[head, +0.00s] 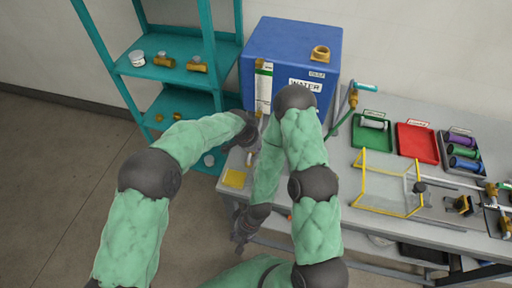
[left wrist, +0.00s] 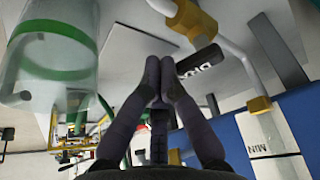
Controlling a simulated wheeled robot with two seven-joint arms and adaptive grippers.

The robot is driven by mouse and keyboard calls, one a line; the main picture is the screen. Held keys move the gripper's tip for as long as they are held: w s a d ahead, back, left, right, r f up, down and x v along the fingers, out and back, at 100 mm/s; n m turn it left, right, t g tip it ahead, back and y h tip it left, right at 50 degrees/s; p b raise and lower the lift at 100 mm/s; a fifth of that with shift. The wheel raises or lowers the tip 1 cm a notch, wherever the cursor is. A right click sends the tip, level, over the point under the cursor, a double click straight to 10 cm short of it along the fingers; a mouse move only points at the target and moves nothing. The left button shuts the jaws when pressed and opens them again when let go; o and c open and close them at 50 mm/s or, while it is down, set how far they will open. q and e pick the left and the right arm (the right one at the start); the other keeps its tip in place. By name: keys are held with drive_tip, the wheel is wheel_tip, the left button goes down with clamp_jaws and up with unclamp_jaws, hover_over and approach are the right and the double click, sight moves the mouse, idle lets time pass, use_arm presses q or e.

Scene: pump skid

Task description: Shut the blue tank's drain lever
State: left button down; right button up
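The blue tank (head: 285,45) stands on the bench's left end, and part of it fills the right of the left wrist view (left wrist: 235,135). In that view a black lever (left wrist: 198,62) with pale lettering, partly readable, lies beside a white pipe with brass fittings. My left gripper (left wrist: 160,65) has its fingertips together, close to the lever's left end; I cannot tell if they touch. In the head view my left gripper (head: 245,136) is at the tank's front left, and the lever is hidden. My right gripper (head: 240,240) hangs low before the bench; its fingers are unclear.
A teal shelf (head: 170,75) with brass fittings stands left of the tank. The bench holds a green tray (head: 371,138), a red tray (head: 417,143) and a yellow-edged clear frame (head: 385,190). A clear green-banded cylinder (left wrist: 50,60) is close on the left in the wrist view.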

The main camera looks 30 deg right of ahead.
use_arm(q)
drive_tip(key=shift+w, duration=0.8)
use_arm(e)
drive_tip(key=shift+f, duration=0.15)
